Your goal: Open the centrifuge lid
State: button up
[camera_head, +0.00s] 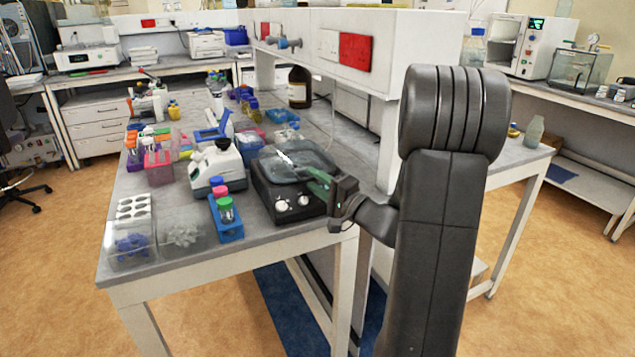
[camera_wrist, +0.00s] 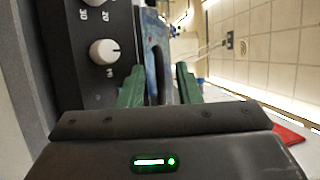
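The centrifuge (camera_head: 287,205) is a black box with two white knobs on its front, standing near the bench's right edge. Its smoky see-through lid (camera_head: 298,160) lies over the top and looks closed. My gripper (camera_head: 312,178) reaches in from the right, with its green fingers at the lid's front right part. In the wrist view, the fingers of my gripper (camera_wrist: 160,80) are apart, with the dark lid edge (camera_wrist: 154,50) showing between them. I cannot tell whether either finger touches it. A white knob (camera_wrist: 104,51) shows to the left of the fingers.
A blue rack (camera_head: 228,229) with several capped tubes stands close to the left of the centrifuge, by a white device (camera_head: 216,168). Clear boxes (camera_head: 181,238) sit at the front left. A white shelf unit (camera_head: 392,50) with a red panel (camera_head: 355,52) rises behind.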

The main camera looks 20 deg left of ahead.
grip_shut()
